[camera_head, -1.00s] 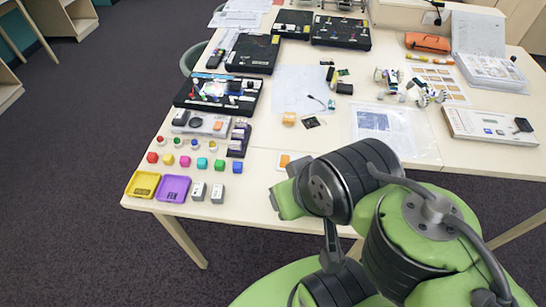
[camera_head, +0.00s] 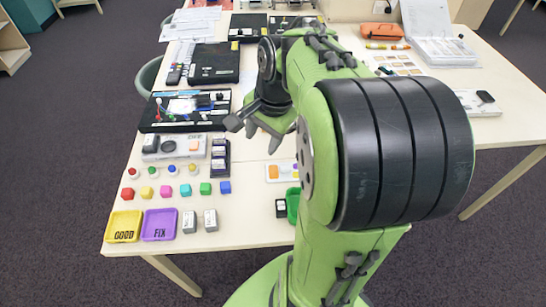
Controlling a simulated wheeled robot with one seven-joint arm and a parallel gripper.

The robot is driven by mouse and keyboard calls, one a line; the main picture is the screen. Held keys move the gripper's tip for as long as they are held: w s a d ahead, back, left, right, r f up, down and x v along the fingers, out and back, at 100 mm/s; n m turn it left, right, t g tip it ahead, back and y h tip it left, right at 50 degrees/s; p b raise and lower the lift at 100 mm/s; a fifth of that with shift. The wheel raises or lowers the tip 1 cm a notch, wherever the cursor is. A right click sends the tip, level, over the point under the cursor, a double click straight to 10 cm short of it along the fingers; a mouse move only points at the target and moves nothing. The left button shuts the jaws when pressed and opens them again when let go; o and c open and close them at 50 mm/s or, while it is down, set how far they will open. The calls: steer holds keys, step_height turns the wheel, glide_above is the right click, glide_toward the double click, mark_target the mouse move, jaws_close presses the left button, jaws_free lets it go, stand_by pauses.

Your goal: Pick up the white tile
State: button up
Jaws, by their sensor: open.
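I cannot make out for certain which piece is the white tile. A flat white piece with orange spots (camera_head: 280,173) lies on the table, partly hidden by my arm. A light grey-and-white case (camera_head: 174,148) lies further left, and several small white pieces show around the black kits. My gripper (camera_head: 254,132) is open and empty, above the table to the right of the black kit with a white sheet (camera_head: 186,108). It points down and left, and its height above the table is hard to judge.
A yellow GOOD tray (camera_head: 123,226) and a purple FIX tray (camera_head: 159,224) stand at the front left. Beside them are two grey blocks (camera_head: 200,221). A row of coloured cubes (camera_head: 185,190) lies behind. My arm hides much of the right table.

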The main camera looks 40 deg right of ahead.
steer(key=d+f+m+y+b, duration=0.1)
steer(key=d+f+m, duration=0.45)
steer(key=d, duration=0.35)
steer(key=m+y, duration=0.2)
steer(key=m, duration=0.4)
glide_toward(287, 167)
steer(key=shift+m+t, duration=0.35)
steer(key=shift+t, duration=0.05)
steer(key=b+x, duration=0.1)
steer(key=x, duration=0.2)
steer(key=b+x, duration=0.4)
steer(key=x, duration=0.1)
steer(key=shift+s+a+f, duration=0.1)
steer(key=shift+s+f, duration=0.2)
steer(key=shift+f, duration=0.15)
steer(key=shift+r, duration=0.1)
jaws_close()
